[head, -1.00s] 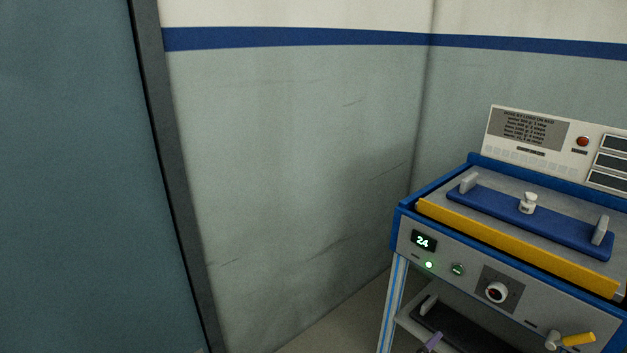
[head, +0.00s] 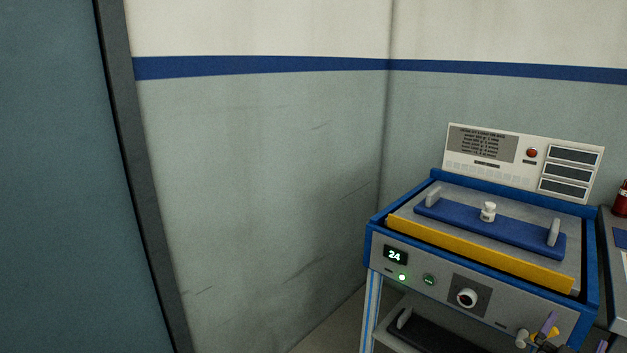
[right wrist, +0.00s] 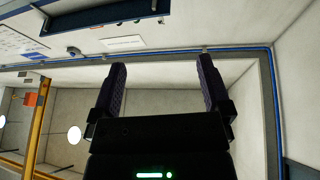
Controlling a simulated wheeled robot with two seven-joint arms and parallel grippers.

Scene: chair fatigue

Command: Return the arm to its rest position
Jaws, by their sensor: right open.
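My right gripper (head: 574,331) shows at the bottom right of the head view, in front of the machine's front panel. Its purple fingers are partly cut off by the lower edge. In the right wrist view my right gripper (right wrist: 162,80) is open, with its two dark purple fingers spread wide and nothing between them. My left gripper is in neither view.
The blue-and-grey machine (head: 480,300) stands at the right, carrying a yellow bar (head: 475,255), a blue plate (head: 465,226) and a small white bottle (head: 488,212). A control panel (head: 522,160) stands behind. A red object (head: 621,199) sits at the right edge.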

